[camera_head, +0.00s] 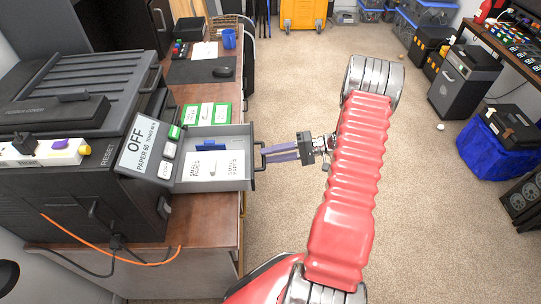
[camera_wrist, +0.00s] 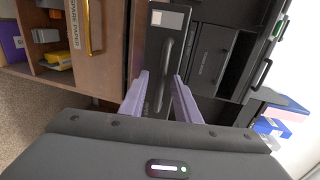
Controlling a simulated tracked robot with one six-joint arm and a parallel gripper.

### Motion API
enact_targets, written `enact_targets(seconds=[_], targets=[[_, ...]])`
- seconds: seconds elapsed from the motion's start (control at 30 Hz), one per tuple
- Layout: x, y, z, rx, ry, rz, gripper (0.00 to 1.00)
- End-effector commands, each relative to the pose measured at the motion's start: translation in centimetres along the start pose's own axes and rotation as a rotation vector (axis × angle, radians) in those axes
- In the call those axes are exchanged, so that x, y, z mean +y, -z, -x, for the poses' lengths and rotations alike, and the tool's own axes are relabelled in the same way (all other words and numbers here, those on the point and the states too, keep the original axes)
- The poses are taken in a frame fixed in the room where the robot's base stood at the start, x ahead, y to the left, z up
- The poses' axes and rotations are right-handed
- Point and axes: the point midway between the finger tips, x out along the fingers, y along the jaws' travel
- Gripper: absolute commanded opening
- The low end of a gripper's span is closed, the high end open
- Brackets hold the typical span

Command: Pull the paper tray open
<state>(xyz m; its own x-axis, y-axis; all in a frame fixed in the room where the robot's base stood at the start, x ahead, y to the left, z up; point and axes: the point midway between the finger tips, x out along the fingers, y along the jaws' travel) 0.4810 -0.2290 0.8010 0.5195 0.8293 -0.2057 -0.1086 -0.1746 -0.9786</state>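The paper tray (camera_head: 213,184) is a grey drawer that sticks out from the black printer (camera_head: 75,190), past the desk edge. White sheets marked "small paper" and a small blue item lie in it. Its black handle (camera_head: 261,157) is on the front face, and the handle also shows in the wrist view (camera_wrist: 165,62). My gripper (camera_head: 266,153) reaches the handle from the right. In the wrist view, its two purple fingers (camera_wrist: 160,76) stand apart on either side of the handle, with gaps visible. Whether the fingertips touch the handle cannot be told.
The wooden desk (camera_head: 205,228) holds a dark mat with a mouse (camera_head: 222,71), a blue cup (camera_head: 229,38) and green-edged boxes (camera_head: 207,114). An orange cable (camera_head: 110,254) hangs in front of the printer. The carpet (camera_head: 285,215) right of the desk is clear.

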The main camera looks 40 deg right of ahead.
Motion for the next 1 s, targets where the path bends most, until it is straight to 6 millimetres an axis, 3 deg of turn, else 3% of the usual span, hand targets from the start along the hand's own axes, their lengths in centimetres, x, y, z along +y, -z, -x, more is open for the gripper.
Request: enact_targets(seconds=[0.27, 0.8, 1.0], targets=[[0.0, 0.1, 1.5, 0.002, 0.0, 0.001, 0.29], [0.1, 0.1, 10.5, 0.003, 0.0, 0.0, 0.29], [0.1, 0.1, 13.0, 0.001, 0.0, 0.001, 0.29]])
